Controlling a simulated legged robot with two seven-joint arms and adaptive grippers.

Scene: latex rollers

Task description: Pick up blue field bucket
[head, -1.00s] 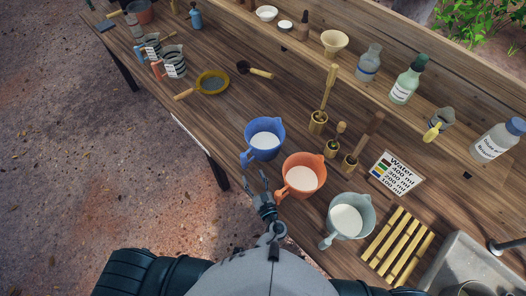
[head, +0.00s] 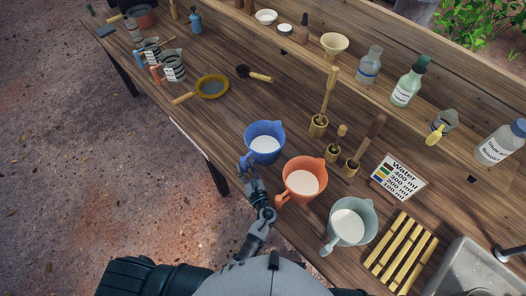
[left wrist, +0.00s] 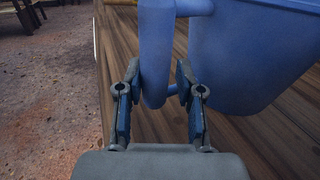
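The blue field bucket (head: 265,144) stands upright on the wooden table near its front edge, with white contents inside. Its handle points toward the front left. My left gripper (head: 250,176) is at the handle, just in front of the bucket. In the left wrist view, the handle (left wrist: 157,55) hangs between the two fingertips of the left gripper (left wrist: 157,83), with the bucket wall (left wrist: 250,55) to the right. The right gripper is not in view.
An orange bucket (head: 303,180) stands close on the right, and a pale grey one (head: 348,224) beyond it. A round yellow sieve (head: 212,87) lies to the left. A wooden slatted rack (head: 401,247) and a sign (head: 398,177) are at the right.

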